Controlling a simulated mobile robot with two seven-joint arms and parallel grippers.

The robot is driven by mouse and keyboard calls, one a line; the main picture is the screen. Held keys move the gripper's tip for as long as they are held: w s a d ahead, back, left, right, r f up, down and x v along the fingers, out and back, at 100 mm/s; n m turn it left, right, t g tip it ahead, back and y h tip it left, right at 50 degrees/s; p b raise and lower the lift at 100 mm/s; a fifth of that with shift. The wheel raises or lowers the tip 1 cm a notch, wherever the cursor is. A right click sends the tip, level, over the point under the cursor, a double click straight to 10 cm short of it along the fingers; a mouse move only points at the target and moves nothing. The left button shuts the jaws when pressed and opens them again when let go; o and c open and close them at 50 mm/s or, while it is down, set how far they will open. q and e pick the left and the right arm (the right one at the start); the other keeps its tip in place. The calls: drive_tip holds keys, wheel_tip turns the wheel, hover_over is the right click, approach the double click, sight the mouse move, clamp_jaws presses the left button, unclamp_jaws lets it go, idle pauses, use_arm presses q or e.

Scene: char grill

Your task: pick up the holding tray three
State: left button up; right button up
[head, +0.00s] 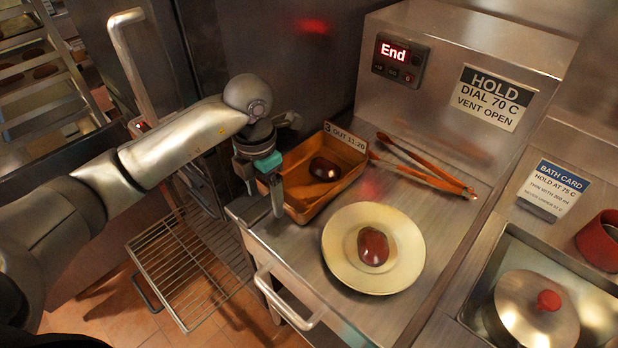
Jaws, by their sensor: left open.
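Holding tray three, an orange-brown rectangular tray (343,187), rests on the steel counter in the head view, left of the plate. Its label (346,137) at the far edge reads "3 OUT 11:20". A dark, glossy brown piece of food (323,169) lies inside it. My left gripper (264,196) is open at the tray's left side, with one finger over or beside the left rim. The gripper hides part of that rim, and I cannot tell whether it touches. My right gripper is out of view.
A cream plate (338,262) with a brown piece stands close in front of the tray. Tongs (425,168) lie to its right. A hold cabinet (440,50) rises behind. A wire rack (180,270) hangs lower left. A lidded pot (525,318) is lower right.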

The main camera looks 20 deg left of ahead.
sight(264, 204)
use_arm(q)
drive_tip(key=f, duration=0.3)
drive_tip(key=shift+a+f, duration=0.2)
drive_tip(key=shift+f, duration=0.15)
clamp_jaws()
idle(0.4)
